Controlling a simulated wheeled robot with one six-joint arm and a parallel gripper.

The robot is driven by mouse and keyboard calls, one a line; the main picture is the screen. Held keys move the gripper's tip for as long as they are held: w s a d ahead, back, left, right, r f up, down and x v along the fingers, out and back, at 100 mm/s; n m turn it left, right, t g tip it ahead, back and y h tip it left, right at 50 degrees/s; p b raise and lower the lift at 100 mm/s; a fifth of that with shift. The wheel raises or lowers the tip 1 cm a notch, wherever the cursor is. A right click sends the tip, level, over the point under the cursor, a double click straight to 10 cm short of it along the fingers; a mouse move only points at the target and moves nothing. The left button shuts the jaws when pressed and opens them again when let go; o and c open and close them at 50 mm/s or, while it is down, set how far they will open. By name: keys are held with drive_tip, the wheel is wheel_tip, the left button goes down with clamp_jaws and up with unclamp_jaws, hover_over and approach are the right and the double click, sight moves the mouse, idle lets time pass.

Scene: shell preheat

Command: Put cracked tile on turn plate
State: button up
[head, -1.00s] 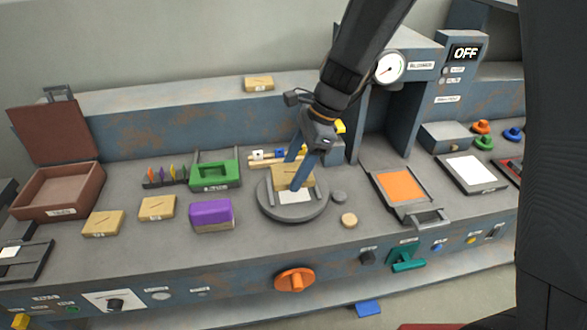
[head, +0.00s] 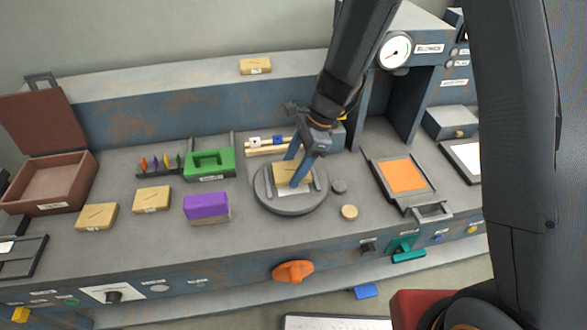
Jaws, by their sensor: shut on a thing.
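A tan tile (head: 293,173) with a dark line across its top is at the round grey turn plate (head: 290,205), over the plate's white square. My gripper (head: 296,176) reaches down from above with its blue fingers on both sides of this tile and is shut on it. I cannot tell whether the tile touches the plate. Two similar tan tiles with dark lines, one at the far left (head: 97,216) and one beside it (head: 152,199), lie on the bench. Another tan tile (head: 255,66) lies on the back ledge.
A purple block (head: 207,208) and a green holder (head: 209,164) stand left of the plate. A small grey disc (head: 339,186) and a tan disc (head: 349,212) lie close on its right. An orange-pad tray (head: 404,177) is further right. An open brown box (head: 52,184) stands at left.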

drive_tip(key=shift+f, duration=0.9)
drive_tip(key=shift+f, duration=0.2)
drive_tip(key=o, duration=1.3)
drive_tip(key=shift+c, duration=0.2)
drive_tip(key=shift+r, duration=0.1)
